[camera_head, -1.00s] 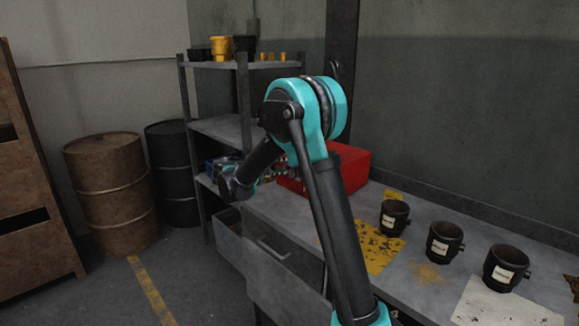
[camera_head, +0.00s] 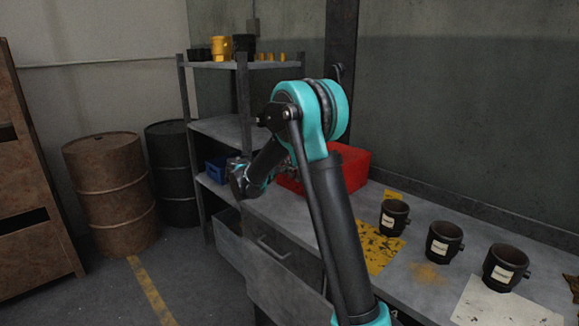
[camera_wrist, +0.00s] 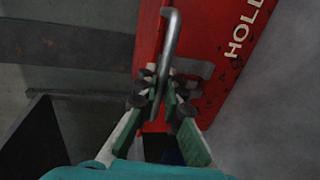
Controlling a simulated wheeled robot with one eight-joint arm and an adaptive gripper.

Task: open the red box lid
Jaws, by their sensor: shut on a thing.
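The red box (camera_head: 352,167) stands at the back of the grey workbench in the head view, partly hidden behind my arm. In the wrist view the red box (camera_wrist: 205,95) fills the upper middle, with part of white lettering on its face. A grey metal bar handle (camera_wrist: 172,38) shows on it, with a grey latch-like plate beside it. My gripper (camera_wrist: 162,88) is shut on the lower part of this handle, with a finger on either side. In the head view my fingertips are hidden behind my arm. How far the lid is raised cannot be told.
Several dark labelled cups (camera_head: 444,242) stand along the bench (camera_head: 420,290) on the right. An open drawer (camera_head: 232,238) juts from its left front. A shelf unit (camera_head: 222,130) with a blue bin (camera_head: 217,170) and barrels (camera_head: 112,195) stand to the left.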

